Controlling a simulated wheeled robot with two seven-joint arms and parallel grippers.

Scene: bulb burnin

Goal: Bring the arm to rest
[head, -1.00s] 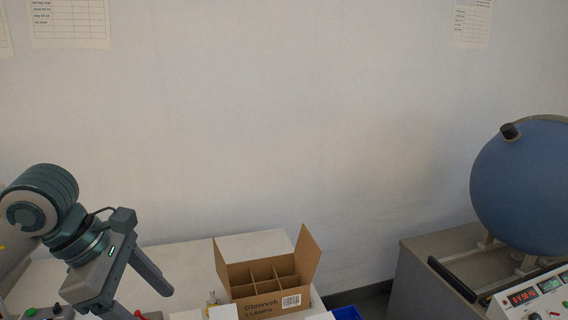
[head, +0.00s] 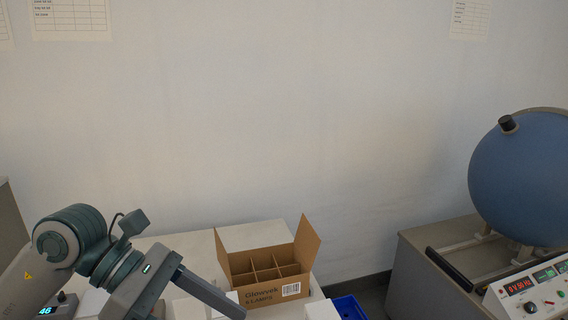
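My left arm comes in from the left, and its gripper (head: 185,300) is low in the head view, in front of the white table. One finger shows, reaching down and to the right, in front of the table and left of the carton. The other finger is mostly out of the frame or hidden, so I cannot tell how far the gripper is open or whether it holds anything. My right gripper is not in view.
An open divided cardboard carton (head: 265,293) stands on the white table (head: 205,243); its visible cells look empty. A blue bin (head: 348,308) is at the lower right of it. A blue sphere (head: 525,180) and a panel with displays (head: 530,292) stand at the right.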

